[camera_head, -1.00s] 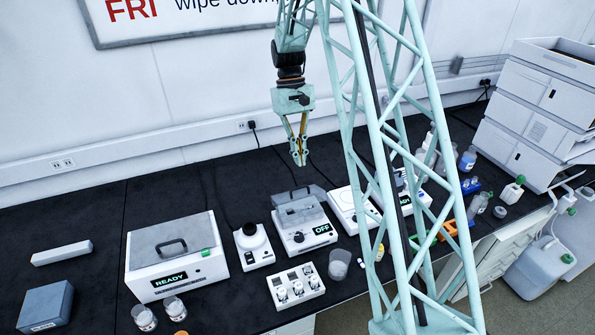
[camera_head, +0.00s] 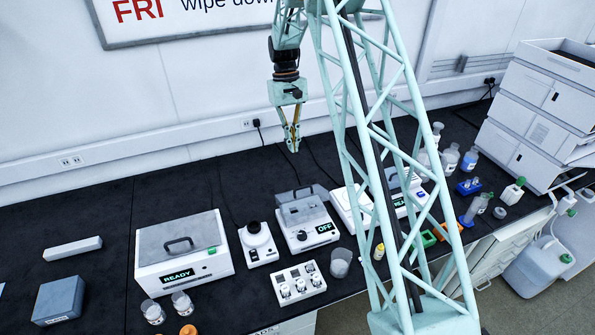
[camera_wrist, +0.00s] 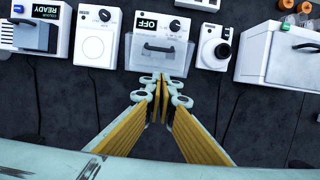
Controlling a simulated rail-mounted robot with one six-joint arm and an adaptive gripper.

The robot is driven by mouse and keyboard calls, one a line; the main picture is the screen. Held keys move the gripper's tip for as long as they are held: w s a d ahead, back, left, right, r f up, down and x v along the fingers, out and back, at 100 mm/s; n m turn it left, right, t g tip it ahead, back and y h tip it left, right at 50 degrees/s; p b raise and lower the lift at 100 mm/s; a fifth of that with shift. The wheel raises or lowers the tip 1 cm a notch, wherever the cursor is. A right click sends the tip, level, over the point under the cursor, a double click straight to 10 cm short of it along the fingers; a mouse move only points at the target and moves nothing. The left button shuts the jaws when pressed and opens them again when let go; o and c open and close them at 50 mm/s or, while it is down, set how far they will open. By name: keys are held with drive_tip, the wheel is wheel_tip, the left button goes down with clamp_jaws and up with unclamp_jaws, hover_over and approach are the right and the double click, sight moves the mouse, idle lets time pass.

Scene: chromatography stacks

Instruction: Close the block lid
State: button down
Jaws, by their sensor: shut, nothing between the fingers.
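The block heater (camera_head: 308,235) is a white box with a knob and a display reading OFF, in the middle of the bench. Its clear grey block lid (camera_head: 303,192) stands raised at the back of the heater. In the wrist view the lid (camera_wrist: 171,57) shows as a see-through panel with a dark handle (camera_wrist: 160,48), reaching from the heater toward my fingers. My gripper (camera_head: 293,149) is shut and empty, pointing down above the bench behind the heater. In the wrist view its fingertips (camera_wrist: 161,82) appear just short of the lid's near edge; the height gap is hard to judge.
A white bath marked READY (camera_head: 184,262) and a small round-topped device (camera_head: 258,244) stand left of the heater. Another white device (camera_head: 350,208) stands close on its right. A vial rack (camera_head: 299,284) sits in front. Dark bench behind the heater is clear except for cables.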

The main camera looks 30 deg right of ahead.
drive_tip(key=shift+f, duration=0.1)
drive_tip(key=p, duration=0.2)
approach(304, 201)
drive_tip(key=shift+w+d+f, duration=0.15)
drive_tip(key=shift+w+f, duration=0.5)
drive_tip(key=shift+w, duration=0.35)
drive_tip(key=shift+w+d+f, duration=0.15)
drive_tip(key=shift+w+f, duration=0.5)
drive_tip(key=shift+w, duration=0.35)
drive_tip(key=shift+s+f, duration=0.2)
drive_tip(key=shift+s, duration=0.05)
drive_tip(key=shift+s+b, duration=0.1)
drive_tip(key=shift+b, duration=0.35)
drive_tip(key=shift+s+a+f+t+b, duration=0.15)
drive_tip(key=shift+s+f+t+b, duration=0.2)
drive_tip(key=shift+s+t+b, duration=0.75)
drive_tip(key=shift+s+a+f+t+b, duration=0.15)
drive_tip(key=shift+s+f+b, duration=0.3)
drive_tip(key=shift+b, duration=1.3)
drive_tip(key=shift+s+a+f+b, duration=0.1)
drive_tip(key=shift+s+f+b, duration=0.2)
drive_tip(key=shift+s+b, duration=0.3)
drive_tip(key=shift+s+f+b, duration=0.3)
drive_tip(key=shift+s+b, duration=0.2)
drive_tip(key=shift+s, duration=0.15)
drive_tip(key=shift+r, duration=0.1)
